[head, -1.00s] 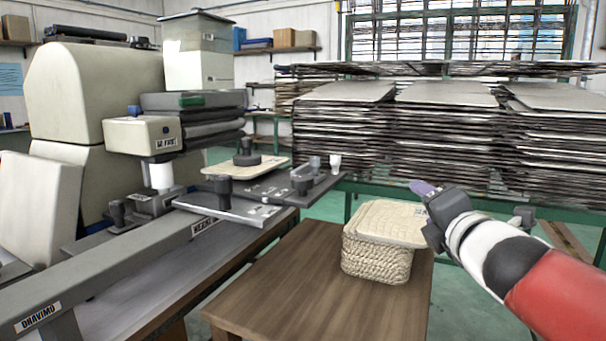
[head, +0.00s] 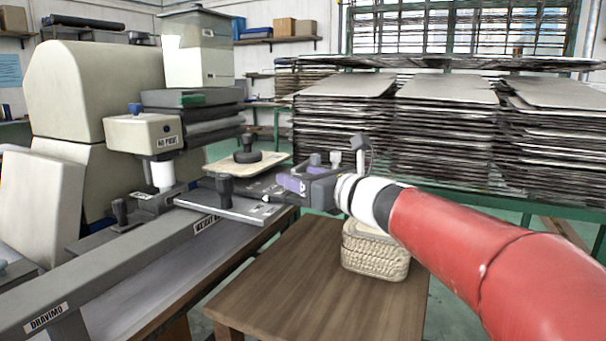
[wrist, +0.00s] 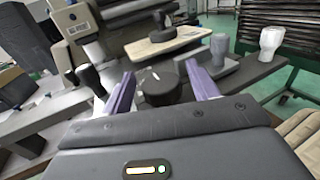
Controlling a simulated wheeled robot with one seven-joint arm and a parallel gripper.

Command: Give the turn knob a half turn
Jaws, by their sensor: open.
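The turn knob (wrist: 156,88) is a dark round knob with a white pointer mark on its top, seen in the middle of the wrist view. It stands on a dark panel. My gripper (wrist: 159,71) has its two purple fingers spread, and in the wrist view the knob shows between them with gaps on both sides. I see no contact. In the head view my gripper (head: 290,183) is over the dark panel, and its fingers and body hide the knob there.
A black upright handle (wrist: 90,78) stands left of the knob. A grey peg (wrist: 220,45) and a white peg (wrist: 271,40) stand to the right. A cream board (head: 222,164) with a black knob (head: 247,151) lies behind. A woven basket (head: 376,252) sits on the wooden table (head: 290,285) below my arm.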

